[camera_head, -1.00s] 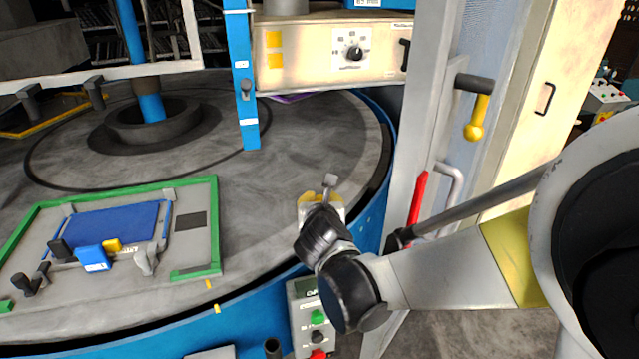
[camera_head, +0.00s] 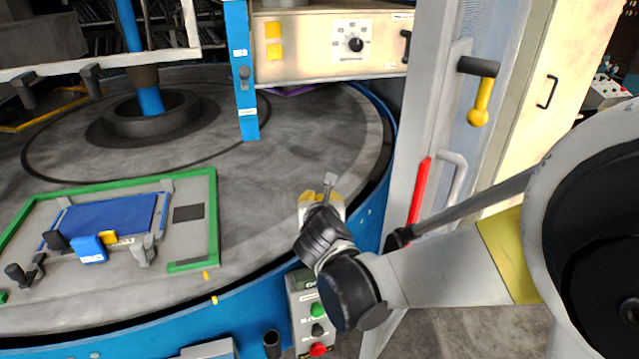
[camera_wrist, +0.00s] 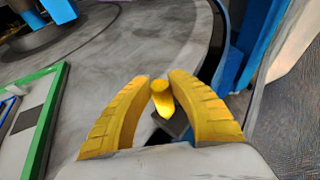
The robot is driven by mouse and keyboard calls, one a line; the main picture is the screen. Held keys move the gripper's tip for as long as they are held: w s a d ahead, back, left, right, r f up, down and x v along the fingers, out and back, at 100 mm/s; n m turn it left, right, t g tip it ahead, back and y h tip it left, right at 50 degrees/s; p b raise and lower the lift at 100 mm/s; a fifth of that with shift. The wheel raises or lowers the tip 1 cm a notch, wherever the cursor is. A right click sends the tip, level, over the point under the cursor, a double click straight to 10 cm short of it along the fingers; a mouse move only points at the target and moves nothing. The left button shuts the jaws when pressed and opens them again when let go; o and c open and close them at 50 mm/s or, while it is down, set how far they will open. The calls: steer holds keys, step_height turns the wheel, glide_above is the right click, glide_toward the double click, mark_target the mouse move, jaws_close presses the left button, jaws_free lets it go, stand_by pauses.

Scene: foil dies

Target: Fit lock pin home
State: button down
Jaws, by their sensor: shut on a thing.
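My gripper (camera_head: 322,202) is over the right side of the round grey table (camera_head: 290,170), near its blue rim. In the wrist view its two yellow fingers (camera_wrist: 160,85) are closed about a small pin (camera_wrist: 162,98), with a yellow rod part and a dark grey block at one end. I take this for the lock pin. In the head view a grey end of the pin (camera_head: 329,182) sticks up past the fingers. The lower part of the pin is hidden by the gripper. I cannot tell which opening the pin belongs to.
A green-edged board (camera_head: 214,225) with a blue plate (camera_head: 105,216) and clamps lies on the table at left. A blue post (camera_head: 246,90) stands behind. A control box (camera_head: 305,300) and a dark tube (camera_head: 272,344) are at front. A grey-and-yellow handle (camera_head: 479,92) is on the frame at right.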

steer(key=shift+f, duration=0.3)
steer(key=c, duration=1.2)
jaws_free()
steer(key=shift+s, duration=0.1)
steer(key=v, duration=1.2)
